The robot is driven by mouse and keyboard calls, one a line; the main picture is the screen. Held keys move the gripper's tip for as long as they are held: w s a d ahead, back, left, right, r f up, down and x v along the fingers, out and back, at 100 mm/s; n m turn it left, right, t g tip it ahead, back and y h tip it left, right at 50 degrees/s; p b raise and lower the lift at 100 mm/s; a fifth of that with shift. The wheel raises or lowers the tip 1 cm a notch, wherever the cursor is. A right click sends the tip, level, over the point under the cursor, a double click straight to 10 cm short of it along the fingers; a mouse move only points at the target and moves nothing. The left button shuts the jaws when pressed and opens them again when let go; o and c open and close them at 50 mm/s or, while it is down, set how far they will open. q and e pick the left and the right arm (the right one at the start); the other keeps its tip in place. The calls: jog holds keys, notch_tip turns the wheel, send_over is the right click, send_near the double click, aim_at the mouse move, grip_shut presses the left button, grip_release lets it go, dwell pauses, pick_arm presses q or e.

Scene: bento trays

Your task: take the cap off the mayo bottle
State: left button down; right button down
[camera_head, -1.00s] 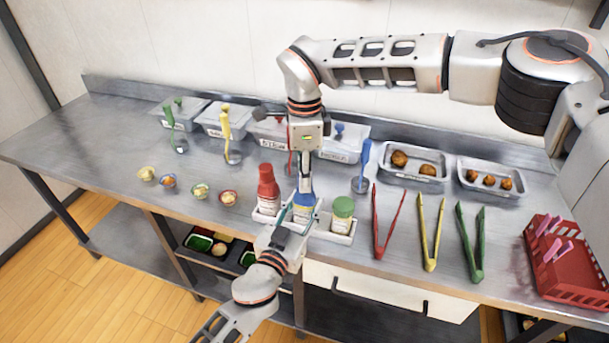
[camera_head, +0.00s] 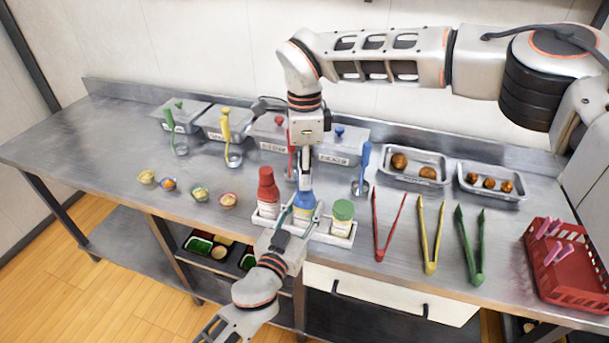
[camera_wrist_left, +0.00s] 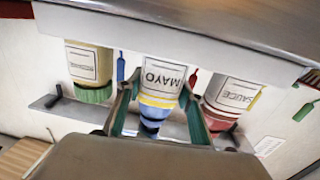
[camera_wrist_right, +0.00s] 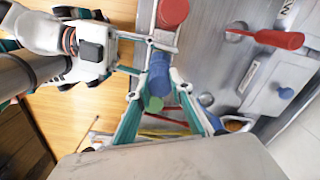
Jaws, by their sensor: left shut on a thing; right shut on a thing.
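The mayo bottle (camera_wrist_left: 161,80) has a white body with yellow and blue bands and a blue cap (camera_wrist_right: 159,70). It stands in the middle of a white holder (camera_head: 338,239), between a red-capped sauce bottle (camera_head: 267,193) and a green-capped bottle (camera_head: 341,219). My left gripper (camera_head: 291,222) comes from the front and is shut on the bottle's body, with a finger on each side in the left wrist view. My right gripper (camera_head: 304,184) points down from above and is shut on the blue cap. The cap sits on the bottle; their exact contact is partly hidden by the fingers.
Red (camera_head: 380,240), yellow (camera_head: 430,240) and green tongs (camera_head: 472,245) lie right of the holder. Several small bowls (camera_head: 200,193) are to the left. Lidded containers with ladles line the back. A red basket (camera_head: 563,292) stands at the far right.

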jog(key=shift+r, duration=0.3)
jog(key=shift+r, duration=1.9)
pick_arm(q)
jog(key=c, duration=1.2)
grip_release()
jog(key=shift+c, duration=0.2)
jog(key=shift+s, duration=0.1)
jog(key=v, duration=1.1)
jog(key=shift+s+a, duration=0.2)
jog(key=shift+s, duration=0.15)
